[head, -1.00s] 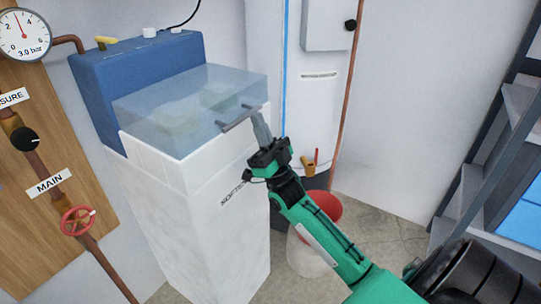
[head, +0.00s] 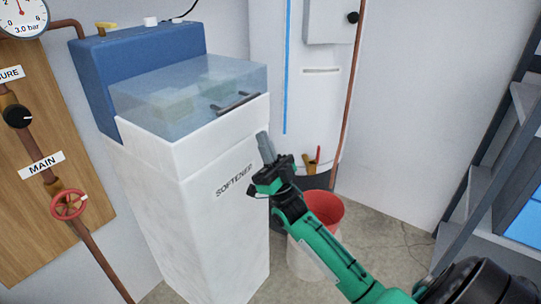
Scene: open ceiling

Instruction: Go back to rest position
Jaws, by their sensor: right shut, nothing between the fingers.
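My right gripper (head: 265,148) is shut and empty. It is at the right front of the white softener cabinet (head: 205,215), below and to the right of the lid handle (head: 235,103). The clear bluish lid (head: 180,95) lies closed over the cabinet top, and the handle is free of the gripper. My right arm comes in from the lower right. My left gripper is out of view.
A wooden board (head: 40,215) with pipes and a red valve wheel (head: 69,204) is at left. Grey shelving (head: 490,170) is at right. Open floor lies between bucket and shelving.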

